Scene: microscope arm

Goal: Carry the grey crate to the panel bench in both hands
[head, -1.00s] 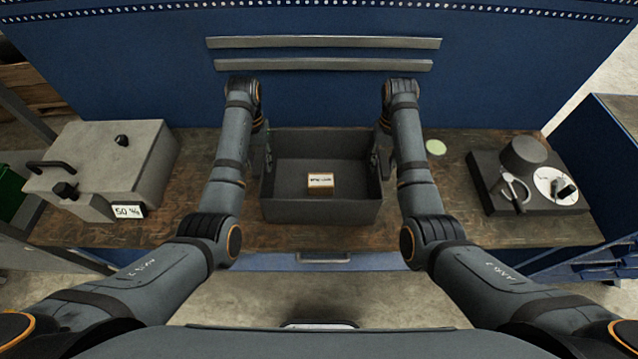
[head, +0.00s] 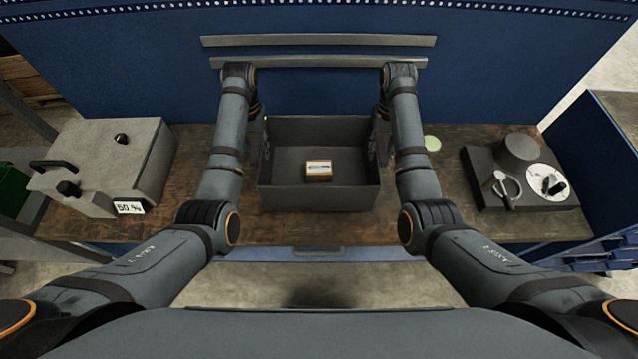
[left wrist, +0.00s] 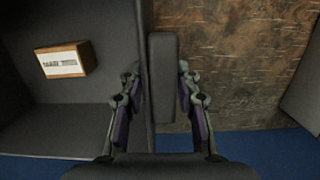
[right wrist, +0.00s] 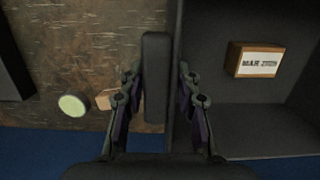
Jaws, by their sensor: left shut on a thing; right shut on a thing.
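The grey crate (head: 318,198) is an open box over the middle of the brown bench top (head: 285,232). I cannot tell whether its base touches the bench. A small orange-brown box with a white label (head: 319,170) lies inside. It also shows in the left wrist view (left wrist: 64,60) and right wrist view (right wrist: 254,60). My left gripper (head: 262,148) is shut on the crate's left side, with a dark bar (left wrist: 163,70) between its fingers. My right gripper (head: 379,145) is shut on the right side, on a matching bar (right wrist: 156,70). The fingertips are partly hidden.
A grey box-shaped device (head: 108,160) stands left on the bench, a dark block with a round knob and white disc (head: 515,175) right. A pale green disc (head: 432,143) lies right of the crate. A blue panel (head: 320,95) with grey rails rises behind.

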